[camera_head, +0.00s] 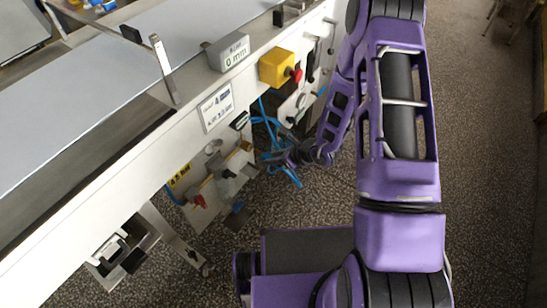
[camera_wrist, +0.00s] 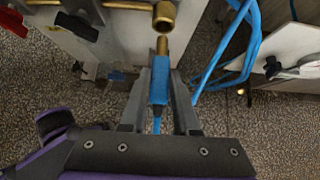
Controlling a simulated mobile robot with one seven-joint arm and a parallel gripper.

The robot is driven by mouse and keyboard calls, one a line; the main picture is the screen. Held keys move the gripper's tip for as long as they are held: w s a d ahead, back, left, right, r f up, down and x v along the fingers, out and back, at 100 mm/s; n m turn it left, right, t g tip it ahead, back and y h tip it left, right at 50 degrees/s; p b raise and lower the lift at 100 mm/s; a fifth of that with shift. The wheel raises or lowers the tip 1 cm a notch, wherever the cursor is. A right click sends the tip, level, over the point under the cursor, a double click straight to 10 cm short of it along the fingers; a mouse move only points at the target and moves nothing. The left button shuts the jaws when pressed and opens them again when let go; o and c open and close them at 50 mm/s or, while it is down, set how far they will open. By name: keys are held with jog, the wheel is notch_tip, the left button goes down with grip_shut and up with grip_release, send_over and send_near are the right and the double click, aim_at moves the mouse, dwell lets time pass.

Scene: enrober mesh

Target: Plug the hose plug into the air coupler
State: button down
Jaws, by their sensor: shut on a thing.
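In the wrist view my gripper (camera_wrist: 159,92) is shut on the hose plug, which has a blue body (camera_wrist: 158,88) and a brass tip (camera_wrist: 162,45). The tip points up the picture toward the brass air coupler (camera_wrist: 164,17), a round open fitting at the top. The tip lies just below the coupler's mouth in the picture; I cannot tell whether they touch. In the head view my gripper (camera_head: 290,157) is beside the machine's side panel, and the plug and coupler are too small to make out.
Blue hose (camera_wrist: 238,45) hangs in loops right of the plug. A panel with a black and white knob (camera_wrist: 272,67) stands at the right. A yellow box with a red button (camera_head: 277,69) sits on the machine. Speckled floor is open below.

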aim_at(259, 152)
jog(key=shift+w+a, duration=1.3)
jog(key=shift+a, duration=0.3)
dwell(0.5)
jog(key=shift+s+d, duration=1.1)
jog(key=shift+d, duration=0.25)
jog(key=shift+w+a, duration=1.2)
jog(key=shift+a, duration=0.3)
dwell(1.0)
jog(key=c, duration=0.6)
grip_release()
jog(key=p+v, duration=0.2)
jog(key=v, duration=1.5)
jog(key=shift+d+r+p, duration=0.1)
jog(key=shift+d+p, duration=0.05)
jog(key=shift+p, duration=0.25)
